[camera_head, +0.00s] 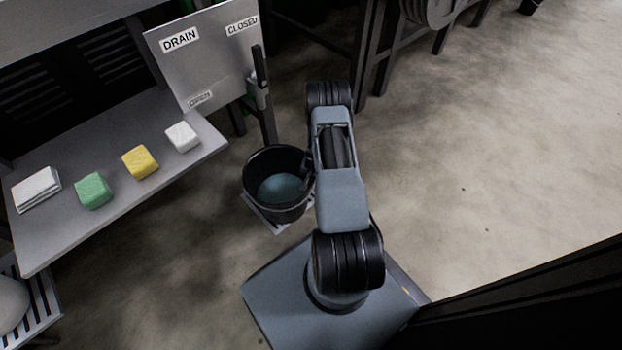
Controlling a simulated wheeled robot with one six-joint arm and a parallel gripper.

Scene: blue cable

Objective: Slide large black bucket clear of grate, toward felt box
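The large black bucket (256,182) stands upright on the floor left of my arm, with a blue-grey surface showing inside it. The grate (263,220) shows as a pale edge under and in front of the bucket, and the rest of it is hidden. The bucket still overlaps the grate. My gripper (306,174) is dark and small at the bucket's right rim, partly hidden by my arm. I cannot tell whether it touches the rim or whether its fingers are open. I cannot make out a felt box.
A grey shelf (110,215) at the left holds white, green and yellow blocks. A panel marked DRAIN and CLOSED (205,55) with a black-handled lever (260,75) stands behind the bucket. Dark table legs (375,55) stand at the back. Open floor (490,170) lies right.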

